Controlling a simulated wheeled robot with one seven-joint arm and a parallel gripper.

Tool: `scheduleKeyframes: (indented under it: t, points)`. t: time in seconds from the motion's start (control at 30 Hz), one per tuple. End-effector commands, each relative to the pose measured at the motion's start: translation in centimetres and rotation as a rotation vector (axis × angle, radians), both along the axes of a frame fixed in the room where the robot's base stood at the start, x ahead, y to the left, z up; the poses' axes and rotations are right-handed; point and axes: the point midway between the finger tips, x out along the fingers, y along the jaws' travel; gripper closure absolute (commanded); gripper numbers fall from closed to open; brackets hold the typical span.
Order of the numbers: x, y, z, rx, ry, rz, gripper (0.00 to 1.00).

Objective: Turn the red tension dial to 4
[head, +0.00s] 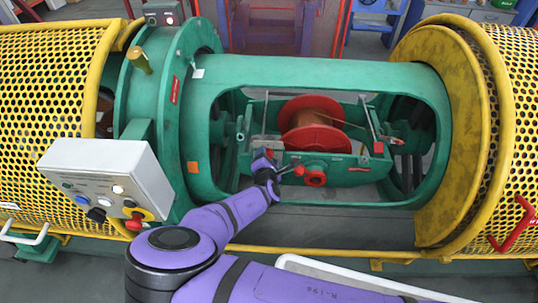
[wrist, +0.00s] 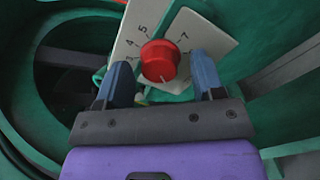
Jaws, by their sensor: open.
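The red tension dial (wrist: 160,60) is a round knob in the wrist view. It sits on a white scale plate (wrist: 212,42) where 4, 5 and 7 can be read; other marks are small or covered. A pale mark on the knob appears at its lower edge, towards my gripper. My gripper (wrist: 160,68) is open, with one blue-grey finger on each side of the dial and visible gaps between. In the head view my gripper (head: 271,176) is at the front of the green cradle (head: 347,172); I cannot clearly pick out the dial there.
A red-flanged spool (head: 313,125) lies in the cradle behind my gripper. The green tube frame (head: 300,72) surrounds the opening. A grey control box (head: 100,165) stands at left. Yellow mesh guards (head: 45,90) flank the machine. A red ring (head: 316,179) is close right of my gripper.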

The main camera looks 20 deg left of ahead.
Motion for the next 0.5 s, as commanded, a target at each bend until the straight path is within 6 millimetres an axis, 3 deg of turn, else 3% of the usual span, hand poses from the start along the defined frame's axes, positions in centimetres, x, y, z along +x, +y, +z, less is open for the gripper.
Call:
scheduleKeyframes:
  t: [0.13, 0.37, 0.5]
  points:
    - [0.01, 0.00, 0.00, 0.000, 0.000, 0.000, 0.38]
    - [0.03, -0.02, 0.01, 0.000, 0.000, 0.000, 0.87]
    - [0.04, -0.04, 0.02, 0.002, 0.000, -0.001, 0.87]
